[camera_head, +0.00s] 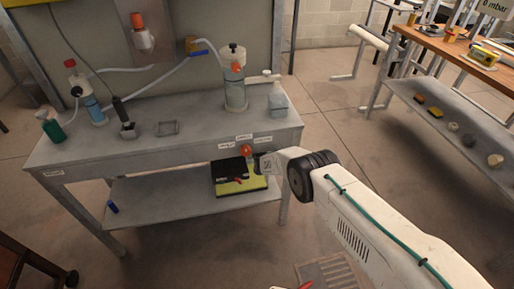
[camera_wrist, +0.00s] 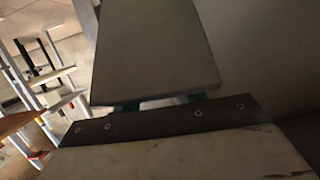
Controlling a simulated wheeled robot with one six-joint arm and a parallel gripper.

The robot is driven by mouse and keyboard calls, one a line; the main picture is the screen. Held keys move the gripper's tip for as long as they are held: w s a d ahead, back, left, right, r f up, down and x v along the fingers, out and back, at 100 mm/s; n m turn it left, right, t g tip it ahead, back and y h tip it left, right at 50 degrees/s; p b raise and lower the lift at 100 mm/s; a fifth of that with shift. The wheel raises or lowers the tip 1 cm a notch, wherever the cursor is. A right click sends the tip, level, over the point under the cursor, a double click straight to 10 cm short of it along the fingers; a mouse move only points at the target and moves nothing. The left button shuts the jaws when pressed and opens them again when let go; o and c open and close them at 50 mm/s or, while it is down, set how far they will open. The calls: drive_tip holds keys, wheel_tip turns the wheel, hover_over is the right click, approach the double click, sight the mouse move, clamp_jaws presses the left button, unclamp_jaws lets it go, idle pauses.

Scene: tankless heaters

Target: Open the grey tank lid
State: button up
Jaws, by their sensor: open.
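A small grey-blue box-shaped tank (camera_head: 279,106) stands at the right end of the grey workbench. Its top looks closed, but it is too small to make out a lid edge or hinge. My gripper (camera_head: 266,163) is in front of the bench's right front edge, nearer and lower in the picture than the tank. It is open, and I see nothing held in it. The wrist view shows a large plain grey panel (camera_wrist: 155,50) very close, above a dark strip with screws; I cannot tell whether the panel belongs to the tank.
The grey bench (camera_head: 190,150) also bears a clear cylinder (camera_head: 235,92) with tubing, a green bottle (camera_head: 52,130) and an orange knob (camera_head: 246,150) on its front. A black and yellow case (camera_head: 238,178) lies on its lower shelf.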

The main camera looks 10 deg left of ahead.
drive_tip(key=v, duration=0.7)
drive_tip(key=shift+d, duration=0.1)
